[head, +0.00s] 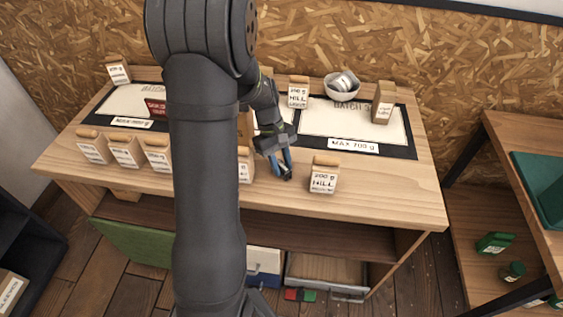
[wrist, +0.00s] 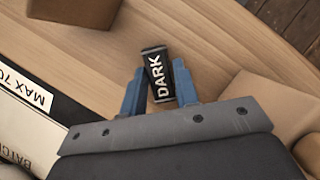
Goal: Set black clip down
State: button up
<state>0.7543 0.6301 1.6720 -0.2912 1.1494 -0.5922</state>
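The black clip (wrist: 158,75), marked DARK in white letters, sits between the two blue fingertips of my gripper (wrist: 159,88) in the wrist view.
A bag marked HILL (head: 323,176) stands just right of my gripper. Several bags (head: 125,152) line the front left. A black-edged mat (head: 400,150) with a bowl (head: 341,86) and a bag (head: 383,103) lies behind right. The front right tabletop (head: 405,195) is clear.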

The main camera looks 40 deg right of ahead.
aim_at(285, 169)
jog(key=shift+o, duration=1.1)
jog(key=v, duration=1.2)
jog(key=shift+r, duration=0.25)
jog(key=shift+s+f, duration=0.1)
jog(key=shift+f, duration=0.05)
jog(key=x, duration=1.1)
jog(key=shift+s+f, duration=0.15)
jog(key=shift+f, duration=0.15)
jog(key=shift+r, duration=1.75)
jog(key=shift+f, duration=0.15)
